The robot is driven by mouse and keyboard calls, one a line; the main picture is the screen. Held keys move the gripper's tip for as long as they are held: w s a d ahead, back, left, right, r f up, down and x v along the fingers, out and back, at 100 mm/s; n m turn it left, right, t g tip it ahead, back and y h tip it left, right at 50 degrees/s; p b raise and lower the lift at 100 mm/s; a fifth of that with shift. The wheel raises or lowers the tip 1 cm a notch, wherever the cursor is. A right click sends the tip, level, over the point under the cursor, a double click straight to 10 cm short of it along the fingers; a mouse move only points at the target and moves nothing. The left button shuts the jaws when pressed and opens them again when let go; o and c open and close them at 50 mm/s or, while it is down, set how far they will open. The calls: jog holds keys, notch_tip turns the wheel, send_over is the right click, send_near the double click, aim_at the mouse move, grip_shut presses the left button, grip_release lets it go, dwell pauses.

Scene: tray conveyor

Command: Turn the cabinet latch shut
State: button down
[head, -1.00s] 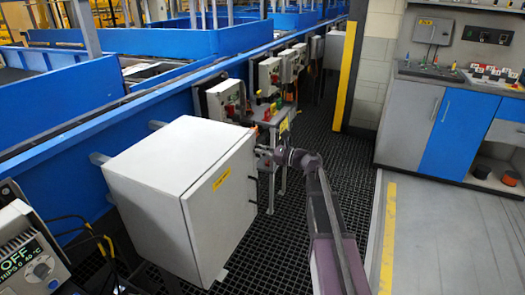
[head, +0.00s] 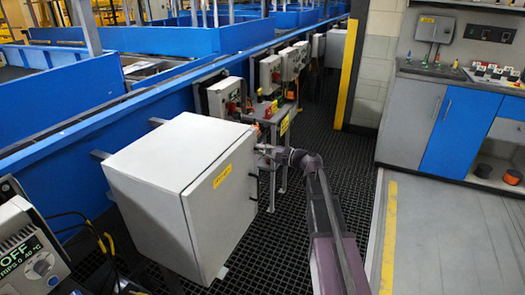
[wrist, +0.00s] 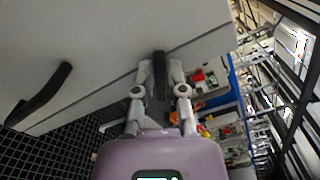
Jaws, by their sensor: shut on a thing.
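The grey cabinet (head: 150,175) stands beside the blue conveyor, its door (head: 220,210) closed or nearly so and bearing a yellow label. In the wrist view the cabinet door (wrist: 85,35) fills the upper left. My gripper (wrist: 159,75) is shut on a dark latch (wrist: 160,62) at the door's edge. A second black handle (wrist: 45,95) sticks out from the door to the left, clear of the fingers. In the head view my gripper (head: 262,150) is at the far upper edge of the door, and the latch there is too small to make out.
A blue conveyor (head: 140,125) runs behind the cabinet. Control boxes (head: 225,97) stand beyond it, near my gripper. A yellow post (head: 347,75) and a workbench (head: 440,125) are at the right. The dark grid floor (head: 335,165) is open around my arm.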

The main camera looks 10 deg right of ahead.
jog(key=n, duration=0.6)
jog(key=shift+s+a+f+b, duration=0.2)
jog(key=shift+s+f+b, duration=0.1)
jog(key=shift+f, duration=0.1)
jog(key=c, duration=0.7)
grip_release()
jog(key=shift+w, duration=0.1)
jog(key=shift+d, duration=0.2)
jog(key=v, duration=1.1)
jog(key=shift+s+d, duration=0.25)
